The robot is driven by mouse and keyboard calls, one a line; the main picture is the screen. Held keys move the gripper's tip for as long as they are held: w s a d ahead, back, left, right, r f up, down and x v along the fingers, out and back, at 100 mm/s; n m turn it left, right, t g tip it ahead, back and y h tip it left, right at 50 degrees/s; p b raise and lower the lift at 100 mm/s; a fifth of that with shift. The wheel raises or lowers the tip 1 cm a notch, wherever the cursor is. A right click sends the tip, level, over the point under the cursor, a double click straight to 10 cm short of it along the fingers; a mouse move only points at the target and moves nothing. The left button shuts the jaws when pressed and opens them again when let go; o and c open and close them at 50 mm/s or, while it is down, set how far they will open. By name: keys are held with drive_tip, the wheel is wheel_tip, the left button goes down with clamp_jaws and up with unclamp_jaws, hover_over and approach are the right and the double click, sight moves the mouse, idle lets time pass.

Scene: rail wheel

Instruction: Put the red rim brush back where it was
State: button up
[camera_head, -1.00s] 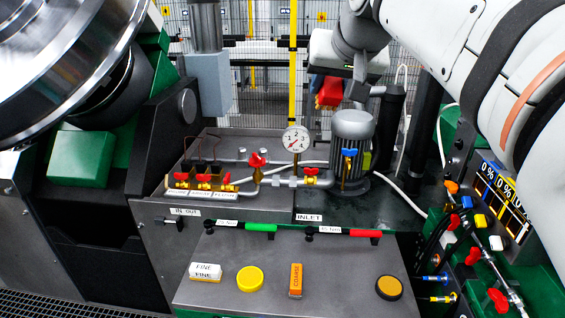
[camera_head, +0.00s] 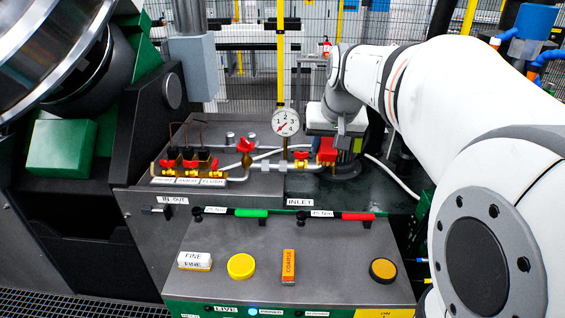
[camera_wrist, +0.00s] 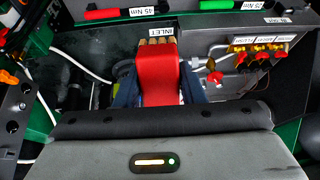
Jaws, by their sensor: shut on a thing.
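The red rim brush (camera_wrist: 160,82) is a red block with tan bristles along its far end in the wrist view. My gripper (camera_wrist: 157,92) is shut on it, with a dark finger on each side. In the head view the brush (camera_head: 327,151) hangs under my gripper (camera_head: 340,135), in front of the pump area and close to the inlet valve and pipe. I cannot tell whether it touches anything there. The grey bench top (camera_head: 236,247) in front holds a white FINE block (camera_head: 195,261), a yellow round pad (camera_head: 241,267), an orange COARSE block (camera_head: 288,266) and a dark-rimmed yellow disc (camera_head: 383,270).
A pressure gauge (camera_head: 285,122) and red-handled valves (camera_head: 190,164) stand left of the brush. Green (camera_head: 251,213) and red (camera_head: 358,217) handled torque tools lie along the bench's back edge. A large metal wheel (camera_head: 55,50) is at upper left. Bare bench top lies between the pads.

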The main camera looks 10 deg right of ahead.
wheel_tip(320, 180, down, 12)
drive_tip(key=s+d+g, duration=0.2)
drive_tip(key=g+b, duration=0.2)
drive_tip(key=g, duration=0.1)
approach(336, 273)
wheel_tip(336, 273, down, 2)
drive_tip(key=shift+d+f+m, duration=0.15)
drive_tip(key=shift+m, duration=0.15)
drive_tip(key=shift+f+b, duration=0.3)
drive_tip(key=shift+f, duration=1.7)
drive_tip(key=shift+f, duration=0.1)
drive_tip(key=o, duration=0.9)
